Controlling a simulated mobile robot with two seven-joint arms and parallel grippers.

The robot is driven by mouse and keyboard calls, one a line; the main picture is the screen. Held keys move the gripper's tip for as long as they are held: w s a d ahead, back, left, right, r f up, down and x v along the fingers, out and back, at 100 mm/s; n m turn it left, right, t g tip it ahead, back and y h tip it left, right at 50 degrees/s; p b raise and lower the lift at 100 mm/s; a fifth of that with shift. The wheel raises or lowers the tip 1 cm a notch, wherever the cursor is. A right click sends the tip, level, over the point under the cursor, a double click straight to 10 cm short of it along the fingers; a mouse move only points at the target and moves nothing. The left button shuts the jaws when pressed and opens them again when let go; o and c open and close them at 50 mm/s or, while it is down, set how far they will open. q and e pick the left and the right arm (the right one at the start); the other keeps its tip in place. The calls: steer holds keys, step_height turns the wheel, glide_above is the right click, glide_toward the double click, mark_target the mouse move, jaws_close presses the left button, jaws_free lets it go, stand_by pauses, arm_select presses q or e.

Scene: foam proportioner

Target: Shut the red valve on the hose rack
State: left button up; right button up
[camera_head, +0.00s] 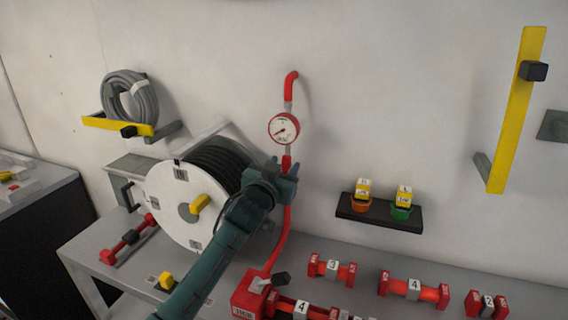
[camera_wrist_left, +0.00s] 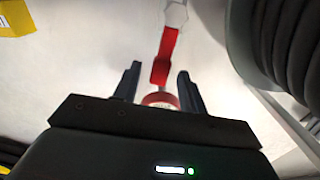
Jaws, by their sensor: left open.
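The red valve (camera_head: 286,162) sits on the upright pipe on the wall, just below a round red-rimmed gauge (camera_head: 283,128). My left gripper (camera_head: 284,172) is at the valve and hides part of it and of the pipe. In the left wrist view, the open left gripper (camera_wrist_left: 158,78) has its two dark fingers on either side of a red valve part (camera_wrist_left: 163,60), with a gap on each side. A red ring-shaped part shows low between the fingers, partly hidden by the palm. Contact with the valve cannot be told. My right gripper is not in view.
A hose reel (camera_head: 172,205) with black hose stands left of the pipe, close to my left arm. A red hose runs down to a red box (camera_head: 250,293) on the bench. A dark shelf (camera_head: 378,213) with two yellow-topped items is to the right. Numbered red couplings lie along the bench.

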arm_select(q)
steer(key=shift+w+d, duration=0.2)
steer(key=shift+w, duration=0.35)
steer(key=shift+c, duration=0.3)
jaws_close()
